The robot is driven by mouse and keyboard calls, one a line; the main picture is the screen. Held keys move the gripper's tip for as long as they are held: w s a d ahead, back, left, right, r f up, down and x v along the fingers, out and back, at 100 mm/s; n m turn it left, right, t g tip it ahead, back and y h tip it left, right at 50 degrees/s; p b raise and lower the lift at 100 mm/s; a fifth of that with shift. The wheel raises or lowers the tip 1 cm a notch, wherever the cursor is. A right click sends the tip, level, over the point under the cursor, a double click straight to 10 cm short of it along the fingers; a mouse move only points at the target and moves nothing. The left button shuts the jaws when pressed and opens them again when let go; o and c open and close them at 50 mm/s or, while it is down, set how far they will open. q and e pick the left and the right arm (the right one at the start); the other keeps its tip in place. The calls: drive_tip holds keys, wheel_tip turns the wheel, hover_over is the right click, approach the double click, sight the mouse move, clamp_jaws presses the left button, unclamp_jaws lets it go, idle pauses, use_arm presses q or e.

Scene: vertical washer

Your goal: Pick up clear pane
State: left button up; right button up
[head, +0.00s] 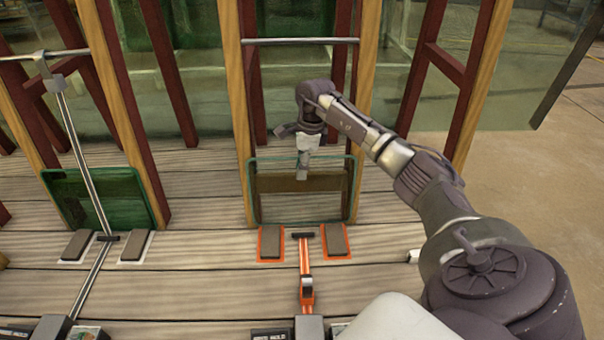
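The clear pane (280,206) stands upright at the middle, between two light wooden posts, with its lower edge near the deck. My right gripper (302,174) hangs over the pane's top edge, fingers pointing down. The fingers overlap the pane's upper part in the picture. I cannot tell whether they touch it or how far they are closed. My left gripper is out of view.
A green pane (97,197) stands between posts at the left. Orange-edged pads (271,242) and an orange clamp (306,288) lie in front of the clear pane. A metal bar (300,41) crosses above it. Open floor (545,170) shows at the right.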

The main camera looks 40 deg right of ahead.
clamp_jaws()
drive_tip(key=shift+w+r, duration=0.1)
drive_tip(key=shift+r, duration=0.05)
drive_tip(key=shift+d+r, duration=0.1)
